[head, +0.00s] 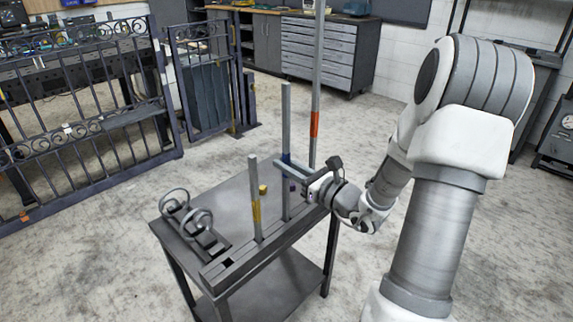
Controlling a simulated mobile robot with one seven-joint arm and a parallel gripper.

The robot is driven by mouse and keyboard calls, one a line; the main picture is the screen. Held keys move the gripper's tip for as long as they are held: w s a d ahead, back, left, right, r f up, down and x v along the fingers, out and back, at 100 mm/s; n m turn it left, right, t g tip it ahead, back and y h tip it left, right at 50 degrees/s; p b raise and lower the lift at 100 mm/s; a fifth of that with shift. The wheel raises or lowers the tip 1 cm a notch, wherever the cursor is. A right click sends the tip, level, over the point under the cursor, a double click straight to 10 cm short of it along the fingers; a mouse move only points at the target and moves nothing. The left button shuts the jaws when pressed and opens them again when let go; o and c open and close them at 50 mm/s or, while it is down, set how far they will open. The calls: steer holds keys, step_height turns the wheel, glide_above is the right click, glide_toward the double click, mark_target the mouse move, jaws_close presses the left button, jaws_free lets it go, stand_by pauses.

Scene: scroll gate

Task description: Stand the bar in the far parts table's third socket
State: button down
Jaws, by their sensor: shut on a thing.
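A tall grey bar with an orange-red band (315,124) stands near upright at my gripper (306,180). My gripper is low over the table's right end and appears shut on this bar. The bar's foot is hidden behind the gripper, so I cannot tell whether it is in a socket. A socket rail (242,262) runs along the near edge of the parts table (230,195). A short bar with a yellow band (255,210) and a taller bar with a blue band (286,120) stand upright in it, left of the orange-banded bar.
An open socket shows at the rail's left end. A grey fixture with two rings (187,217) sits on the table's left, and a small yellow block (262,189) lies behind the bars. Ornate gates (80,110) and a drawer cabinet (318,52) stand beyond open floor.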

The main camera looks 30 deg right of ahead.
steer(key=shift+f+b, duration=1)
steer(key=shift+f, duration=0.3)
stand_by(0.6)
steer(key=c, duration=0.8)
jaws_free()
steer(key=shift+o, duration=0.2)
steer(key=shift+f, duration=0.15)
steer(key=shift+s, duration=0.1)
steer(key=p+v, duration=0.3)
steer(key=v, duration=1.4)
steer(key=shift+s, duration=0.1)
